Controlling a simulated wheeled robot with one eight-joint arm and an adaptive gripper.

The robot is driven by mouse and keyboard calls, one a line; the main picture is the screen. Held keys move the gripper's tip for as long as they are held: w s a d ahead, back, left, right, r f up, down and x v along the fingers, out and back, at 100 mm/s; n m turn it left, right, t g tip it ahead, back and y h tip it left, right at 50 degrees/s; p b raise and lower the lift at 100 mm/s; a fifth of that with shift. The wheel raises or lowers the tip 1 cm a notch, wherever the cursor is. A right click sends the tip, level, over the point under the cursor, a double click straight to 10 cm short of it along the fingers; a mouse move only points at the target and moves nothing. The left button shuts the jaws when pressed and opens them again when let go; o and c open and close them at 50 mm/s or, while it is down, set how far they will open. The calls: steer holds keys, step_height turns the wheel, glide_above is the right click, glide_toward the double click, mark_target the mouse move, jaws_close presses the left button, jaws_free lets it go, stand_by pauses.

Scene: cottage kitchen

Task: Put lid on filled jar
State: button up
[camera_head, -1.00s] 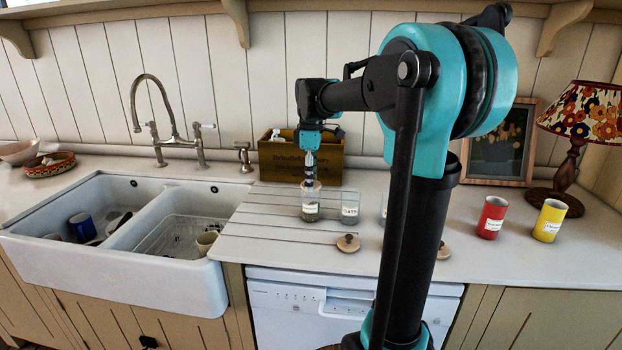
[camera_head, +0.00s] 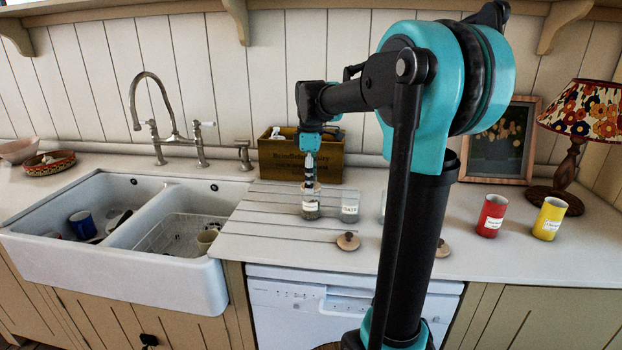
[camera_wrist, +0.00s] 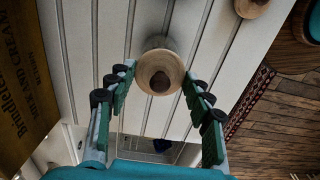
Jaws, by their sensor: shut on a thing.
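The jar (camera_head: 311,205), clear glass with a white label and dark contents, stands upright on the grooved drainboard. A round wooden lid with a dark knob (camera_wrist: 160,70) sits between my gripper's fingers in the wrist view. My gripper (camera_head: 310,183) points straight down over the jar in the head view. Its fingers (camera_wrist: 158,78) close in on both sides of the lid. The lid appears level at the jar's mouth; whether it is fully seated cannot be told. The jar is mostly hidden under the lid in the wrist view.
Another labelled jar (camera_head: 350,207) stands close to the right, with one more partly behind my arm. Loose wooden lids lie in front (camera_head: 348,241) and right of my arm (camera_head: 443,249). A wooden box (camera_head: 300,160) stands behind. The double sink (camera_head: 120,235) is left.

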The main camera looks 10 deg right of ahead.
steer(key=o, duration=0.7)
steer(key=shift+r, duration=5.5)
steer(key=shift+s, duration=0.1)
